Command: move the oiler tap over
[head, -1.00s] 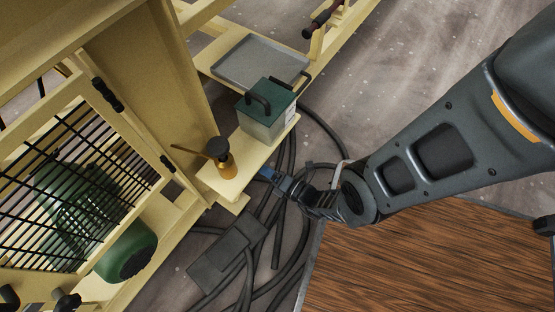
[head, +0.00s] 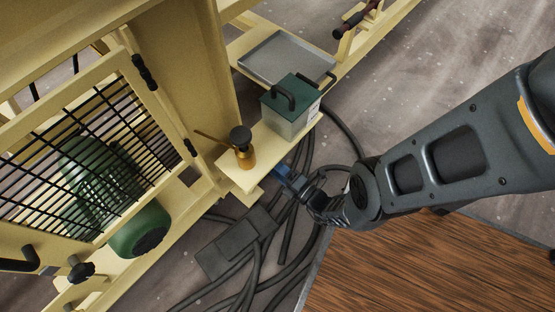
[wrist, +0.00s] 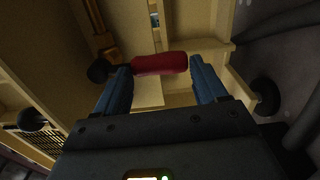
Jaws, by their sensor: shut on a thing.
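In the head view the brass oiler (head: 246,158) with a black knob on top stands on the end of a cream shelf (head: 234,177). A thin lever (head: 212,139) reaches left from it. My gripper (head: 281,171) is low beside the shelf end, right of the oiler. A black knob (wrist: 98,71) sits by the left fingertip. The red handle is hidden in the head view, and I cannot tell how it joins the oiler.
A green-lidded can (head: 291,106) and a grey tray (head: 288,57) stand behind the oiler. A mesh guard (head: 100,150) covers a green motor (head: 140,230) at left. Black cables (head: 287,235) lie on the floor below. A wooden board (head: 420,265) lies at lower right.

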